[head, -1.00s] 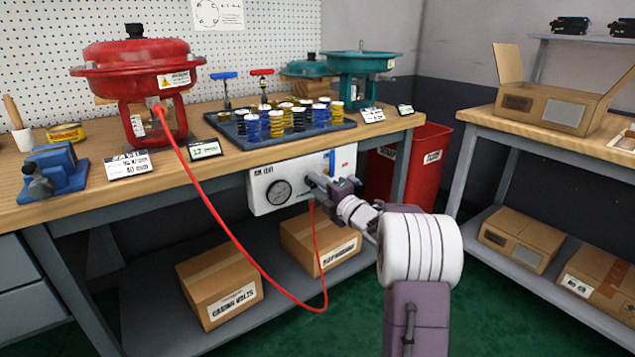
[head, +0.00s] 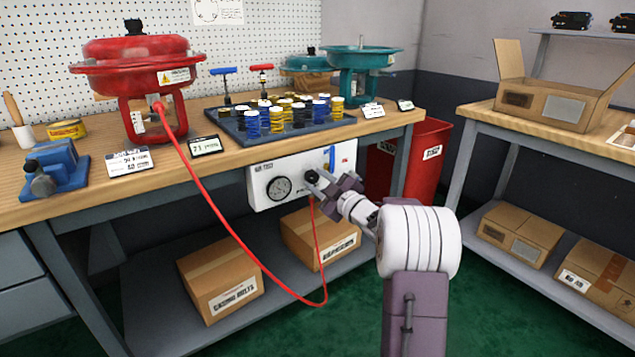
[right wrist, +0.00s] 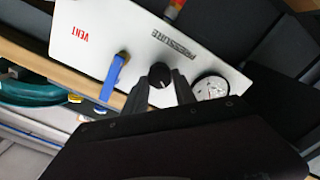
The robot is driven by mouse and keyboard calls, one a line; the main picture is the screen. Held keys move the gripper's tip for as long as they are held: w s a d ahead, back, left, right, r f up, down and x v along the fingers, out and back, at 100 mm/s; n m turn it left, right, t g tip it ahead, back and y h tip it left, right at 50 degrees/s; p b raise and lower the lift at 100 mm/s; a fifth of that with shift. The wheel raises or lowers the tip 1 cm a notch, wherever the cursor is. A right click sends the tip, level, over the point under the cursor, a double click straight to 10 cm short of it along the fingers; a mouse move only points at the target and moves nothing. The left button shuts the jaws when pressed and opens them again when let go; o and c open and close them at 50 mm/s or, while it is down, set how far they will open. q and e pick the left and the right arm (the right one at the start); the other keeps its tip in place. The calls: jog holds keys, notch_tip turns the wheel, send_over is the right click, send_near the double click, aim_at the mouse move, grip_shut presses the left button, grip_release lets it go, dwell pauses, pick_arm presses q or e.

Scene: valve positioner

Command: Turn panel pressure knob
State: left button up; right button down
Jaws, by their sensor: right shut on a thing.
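The white pressure panel (head: 262,200) hangs under the front edge of the bench. Its black knob (head: 312,176) shows in the head view, and in the right wrist view the knob (right wrist: 160,75) has a white mark and sits by the word PRESSURE. My right gripper (head: 320,184) is shut on the knob, with one finger on each side. The round gauge (head: 279,188) is left of the knob; in the right wrist view the gauge (right wrist: 210,88) is on the other side. A blue lever (head: 332,158) stands beside the VENT label. My left gripper is not in view.
A red hose (head: 235,235) loops from the panel to the red actuator (head: 136,65) on the bench. A small display (head: 205,146) stands in front of it. A tray of springs (head: 345,122) is above the panel. Boxes (head: 220,282) lie on the shelf below.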

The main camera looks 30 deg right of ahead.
jog(key=m, duration=0.4)
jog(key=shift+m, duration=0.3)
jog(key=m, duration=0.5)
jog(key=shift+d+f, duration=0.1)
jog(key=m, duration=0.5)
jog(key=shift+m, duration=0.4)
jog(key=m, duration=0.4)
jog(key=shift+f+m, duration=0.1)
jog(key=shift+m, duration=0.2)
jog(key=c, duration=1)
grip_release()
jog(key=shift+m, duration=0.3)
jog(key=shift+d, duration=0.1)
